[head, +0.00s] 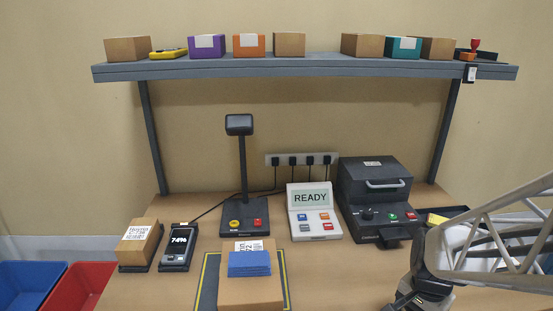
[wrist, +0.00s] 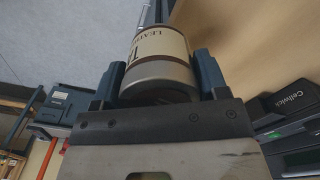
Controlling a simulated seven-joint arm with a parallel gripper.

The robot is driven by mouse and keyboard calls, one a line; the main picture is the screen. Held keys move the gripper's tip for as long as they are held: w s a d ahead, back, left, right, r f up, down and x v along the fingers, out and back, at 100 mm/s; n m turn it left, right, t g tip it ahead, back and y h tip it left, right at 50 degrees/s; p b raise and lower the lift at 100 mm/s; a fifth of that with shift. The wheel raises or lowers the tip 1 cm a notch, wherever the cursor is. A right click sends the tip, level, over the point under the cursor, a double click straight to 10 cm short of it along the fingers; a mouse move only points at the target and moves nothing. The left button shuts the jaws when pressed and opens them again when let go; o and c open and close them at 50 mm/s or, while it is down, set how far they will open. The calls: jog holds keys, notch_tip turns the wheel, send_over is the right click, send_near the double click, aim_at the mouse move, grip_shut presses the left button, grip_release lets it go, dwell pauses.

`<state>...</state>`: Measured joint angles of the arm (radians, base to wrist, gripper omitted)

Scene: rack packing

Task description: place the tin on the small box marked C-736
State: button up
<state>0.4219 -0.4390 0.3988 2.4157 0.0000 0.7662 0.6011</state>
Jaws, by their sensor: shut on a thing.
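A tin (wrist: 162,48) with a cream label and a metal rim is held between the two fingers of my gripper (wrist: 160,76) in the wrist view. In the head view my gripper's wrist part is at the lower right and its fingers and the tin cannot be made out. A small cardboard box (head: 133,253) with a white label lies at the left of the bench. A larger cardboard box (head: 250,292) stands at the front middle, with a blue stack (head: 250,264) on top partly covering its label.
A handheld device showing 74% (head: 178,246), a post scanner (head: 240,170), a READY panel (head: 314,212) and a black machine (head: 375,197) stand on the bench (head: 130,292). A shelf (head: 300,67) above holds several boxes. Blue (head: 25,285) and red (head: 80,288) bins are at lower left.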

jog(key=shift+w, duration=0.1)
jog(key=shift+w+a+r+n, duration=0.15)
jog(key=shift+w+a+n, duration=0.15)
jog(key=shift+w, duration=0.15)
jog(key=w+a+r+n, duration=0.3)
jog(key=w+a+n, duration=0.2)
jog(key=w+a, duration=0.6)
jog(key=w+a+r+n, duration=0.2)
jog(key=w+a+n, duration=0.55)
jog(key=a, duration=0.65)
jog(key=a+r+n, duration=0.1)
jog(key=a+n, duration=0.3)
jog(key=a, duration=1.3)
jog(key=w+a+r+n, duration=0.1)
jog(key=a+n, duration=0.2)
jog(key=a, duration=1.4)
jog(key=shift+a+r+n, duration=0.25)
jog(key=shift+r+n, duration=0.1)
jog(key=shift+r, duration=0.05)
jog(key=shift+w+a, duration=0.1)
jog(key=w+a, duration=0.3)
jog(key=w, duration=0.1)
jog(key=w+a+f, duration=0.1)
jog(key=w+a, duration=0.2)
jog(key=w, duration=0.1)
jog(key=w+a, duration=0.4)
jog(key=shift+w+f, duration=0.1)
jog(key=shift+f, duration=0.1)
